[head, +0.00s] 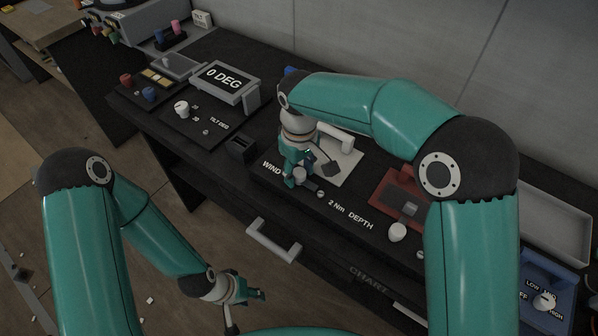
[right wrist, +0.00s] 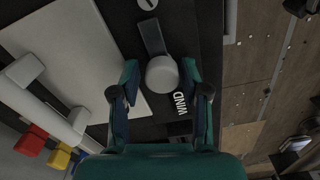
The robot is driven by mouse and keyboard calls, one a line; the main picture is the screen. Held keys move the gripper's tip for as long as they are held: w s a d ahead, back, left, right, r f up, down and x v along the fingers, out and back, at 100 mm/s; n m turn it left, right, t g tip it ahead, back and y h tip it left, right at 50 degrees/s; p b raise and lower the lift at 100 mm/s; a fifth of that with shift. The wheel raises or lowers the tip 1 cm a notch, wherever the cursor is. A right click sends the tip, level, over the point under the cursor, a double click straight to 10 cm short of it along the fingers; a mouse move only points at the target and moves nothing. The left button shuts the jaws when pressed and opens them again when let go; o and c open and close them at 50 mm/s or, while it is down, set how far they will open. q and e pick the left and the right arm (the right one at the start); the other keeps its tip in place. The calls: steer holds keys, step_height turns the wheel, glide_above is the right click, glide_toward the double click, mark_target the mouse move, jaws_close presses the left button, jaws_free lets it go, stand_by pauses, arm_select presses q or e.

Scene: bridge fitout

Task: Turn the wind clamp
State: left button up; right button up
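The wind clamp is a pale round knob (right wrist: 162,74) with a dark grey bar (right wrist: 152,38) beside it, next to the WIND label, in the right wrist view. In the head view the knob (head: 299,175) shows partly between my fingers on the black console. My right gripper (right wrist: 161,80) has one finger on each side of the knob, with narrow gaps visible, so it looks open around it. It also shows in the head view (head: 297,178). My left gripper (head: 246,296) hangs low in front of the console, apart from it; its finger opening is unclear.
A white plate with a pale handle (head: 334,138) lies just behind the clamp. A DEPTH knob (head: 397,232) and a red panel (head: 398,196) are to the right. A display reading 0 DEG (head: 224,78) and a tilt knob (head: 182,107) are to the left. A drawer handle (head: 273,241) sticks out in front.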

mark_target(299, 171)
steer(key=shift+o, duration=0.4)
steer(key=shift+s+f, duration=0.1)
steer(key=shift+f, duration=0.05)
step_height(299, 171, up, 12)
stand_by(0.3)
stand_by(0.4)
